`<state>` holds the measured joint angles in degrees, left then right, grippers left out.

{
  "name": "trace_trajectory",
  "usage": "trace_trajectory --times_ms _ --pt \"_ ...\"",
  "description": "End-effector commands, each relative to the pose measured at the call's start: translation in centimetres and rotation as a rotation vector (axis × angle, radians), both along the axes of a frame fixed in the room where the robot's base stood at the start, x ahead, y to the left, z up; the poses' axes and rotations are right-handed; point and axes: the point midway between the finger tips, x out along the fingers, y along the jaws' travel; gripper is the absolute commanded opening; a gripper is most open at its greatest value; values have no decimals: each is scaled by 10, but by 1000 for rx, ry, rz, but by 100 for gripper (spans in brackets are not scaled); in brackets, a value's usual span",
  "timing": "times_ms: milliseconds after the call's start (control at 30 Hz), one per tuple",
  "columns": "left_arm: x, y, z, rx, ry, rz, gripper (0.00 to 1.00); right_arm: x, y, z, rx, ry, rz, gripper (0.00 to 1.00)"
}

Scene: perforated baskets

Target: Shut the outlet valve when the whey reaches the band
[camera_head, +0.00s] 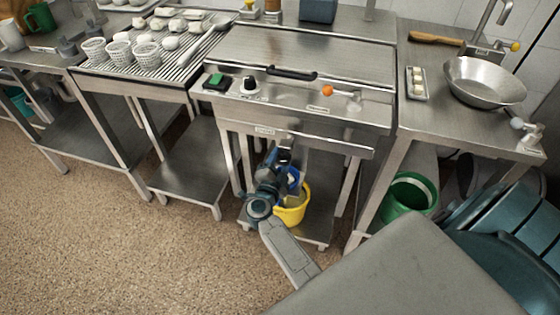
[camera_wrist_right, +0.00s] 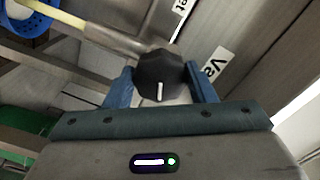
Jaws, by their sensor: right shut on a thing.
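The outlet valve's black knob (camera_wrist_right: 163,72) has a white line and sits between the blue fingertips of my right gripper (camera_wrist_right: 160,88), which is shut on it. A metal spout (camera_wrist_right: 115,38) runs from the valve to the upper left, with a pale yellow stream of whey (camera_wrist_right: 62,17) at its end. The stream meets a blue perforated strainer (camera_wrist_right: 28,22). In the head view, my right gripper (camera_head: 284,158) is under the vat's front, above a yellow bucket (camera_head: 291,214). My arm partly hides the bucket; the whey level and band cannot be made out. My left gripper is out of view.
The steel vat (camera_head: 300,50) has a green switch, a black dial and an orange-tipped lever on its front panel. A rack (camera_head: 175,68) with white baskets stands left; a table with a steel bowl (camera_head: 485,82) and a green bucket (camera_head: 408,196) are right. Table legs flank my right arm.

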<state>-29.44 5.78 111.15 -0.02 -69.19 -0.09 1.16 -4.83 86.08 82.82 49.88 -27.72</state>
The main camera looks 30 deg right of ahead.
Motion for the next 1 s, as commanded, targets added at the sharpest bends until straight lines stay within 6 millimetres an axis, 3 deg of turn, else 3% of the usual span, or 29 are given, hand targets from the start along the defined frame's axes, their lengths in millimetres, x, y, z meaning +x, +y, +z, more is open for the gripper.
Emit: trace_trajectory --times_ms 600,633,733,1000 --pt "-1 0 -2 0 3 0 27 0 0 -1 31 -33 0 27" --pt "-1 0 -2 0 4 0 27 0 0 -1 30 -32 0 52" --pt "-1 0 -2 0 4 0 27 0 0 -1 30 -32 0 72" --pt "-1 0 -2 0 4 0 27 0 0 0 29 -33 0 72"
